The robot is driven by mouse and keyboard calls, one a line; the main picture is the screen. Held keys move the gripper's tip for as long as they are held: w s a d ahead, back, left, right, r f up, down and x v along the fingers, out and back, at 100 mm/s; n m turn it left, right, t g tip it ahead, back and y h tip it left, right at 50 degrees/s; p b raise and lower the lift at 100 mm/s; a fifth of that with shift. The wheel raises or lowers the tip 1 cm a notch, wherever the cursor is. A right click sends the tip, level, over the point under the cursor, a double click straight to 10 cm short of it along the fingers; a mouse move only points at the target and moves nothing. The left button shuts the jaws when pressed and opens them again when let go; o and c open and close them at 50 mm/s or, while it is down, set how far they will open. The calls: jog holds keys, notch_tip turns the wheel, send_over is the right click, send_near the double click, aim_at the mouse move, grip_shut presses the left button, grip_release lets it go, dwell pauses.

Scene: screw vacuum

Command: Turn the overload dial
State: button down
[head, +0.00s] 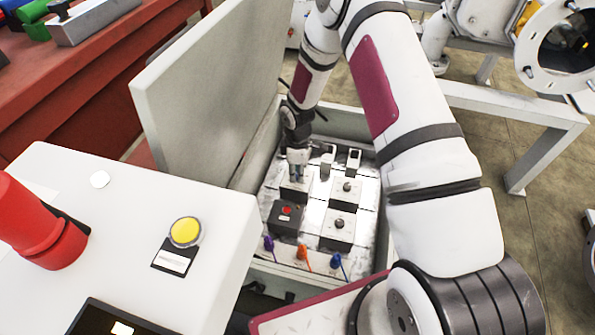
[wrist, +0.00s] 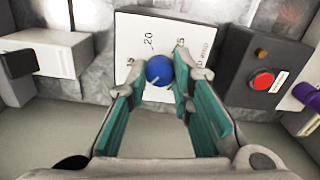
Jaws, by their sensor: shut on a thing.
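The overload dial is a round blue knob (wrist: 158,69) on a white plate (wrist: 130,40) marked with numbers, seen in the wrist view. My gripper (wrist: 160,80) is shut on the knob, with its fingertips on the knob's left and right sides. A pale line shows on the near part of the knob. In the head view my gripper (head: 297,168) points down onto a white block (head: 293,191) inside the open grey box (head: 252,172). The knob itself is hidden there by my gripper.
A dark block with a red button (head: 286,211) sits just nearer in the box. White blocks with dark knobs (head: 346,187) stand to the right. Purple, orange and blue levers (head: 304,252) line the near side. The raised lid (head: 210,95) stands close on the left.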

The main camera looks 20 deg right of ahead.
jog(key=m, duration=0.5)
jog(key=shift+p, duration=0.35)
jog(key=m, duration=0.5)
jog(key=shift+m, duration=0.4)
jog(key=c, duration=1.4)
grip_release()
jog(key=shift+w+r, duration=0.1)
jog(key=shift+r, duration=0.45)
notch_tip(320, 180, up, 11)
